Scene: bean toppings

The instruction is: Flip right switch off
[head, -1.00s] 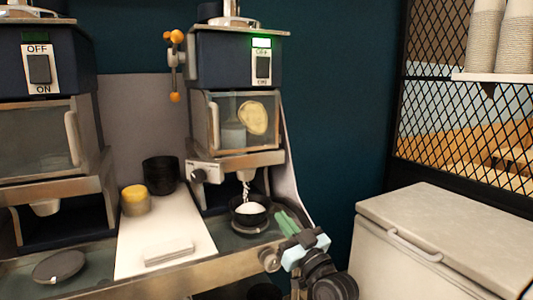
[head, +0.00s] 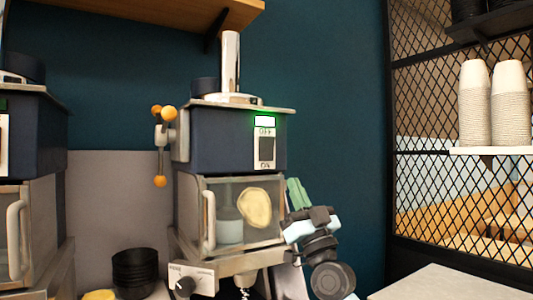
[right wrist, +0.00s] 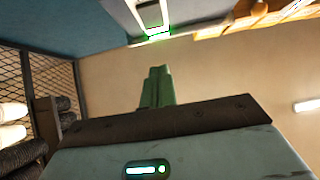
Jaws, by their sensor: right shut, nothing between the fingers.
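The right switch (head: 266,149) is a dark rocker on a white plate, on the dark blue front of the right machine (head: 225,138). A green-lit indicator (head: 265,121) glows above it. My right gripper (head: 296,190) has green fingers pointing up and is shut and empty. It is below and to the right of the switch, beside the machine's clear-fronted compartment, apart from the switch. In the right wrist view the shut fingers (right wrist: 158,88) point up toward the green-lit light (right wrist: 157,38) near the top edge. My left gripper is not in view.
The left machine (head: 33,135) is partly cut off at the left edge. An orange-knobbed lever (head: 160,145) is on the right machine's left side. Black bowls (head: 134,268) stand between the machines. Stacked cups (head: 490,105) sit on a shelf by the mesh at right. Open space lies right of the switch.

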